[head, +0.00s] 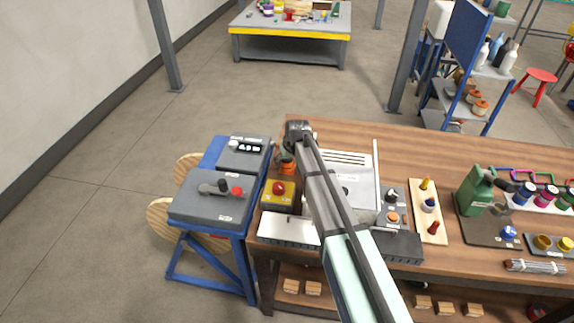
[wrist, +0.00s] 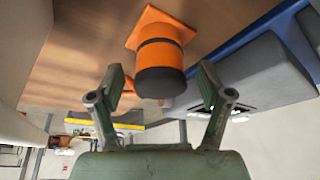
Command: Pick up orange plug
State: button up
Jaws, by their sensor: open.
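The orange plug (wrist: 161,58) is large in the wrist view, with an orange square flange, a dark band and a dark end face toward me. In the head view the orange plug (head: 287,168) shows at the left end of the wooden bench, partly hidden by my gripper. My gripper (wrist: 161,88) is open and empty, with one finger on each side of the plug's dark end in the picture. Clear gaps show between the fingers and the plug. In the head view my gripper (head: 284,154) is small and partly covered by my wrist.
A blue stand with grey control boxes (head: 208,195) is close on the left of the bench. A yellow box with a red button (head: 278,193) sits just in front of the plug. A grey panel (head: 356,185) lies right, partly behind my arm.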

jog(key=c, duration=1.4)
jog(key=shift+o, duration=0.2)
jog(key=shift+r, duration=0.15)
notch_tip(320, 180, up, 20)
jog(key=b, duration=0.5)
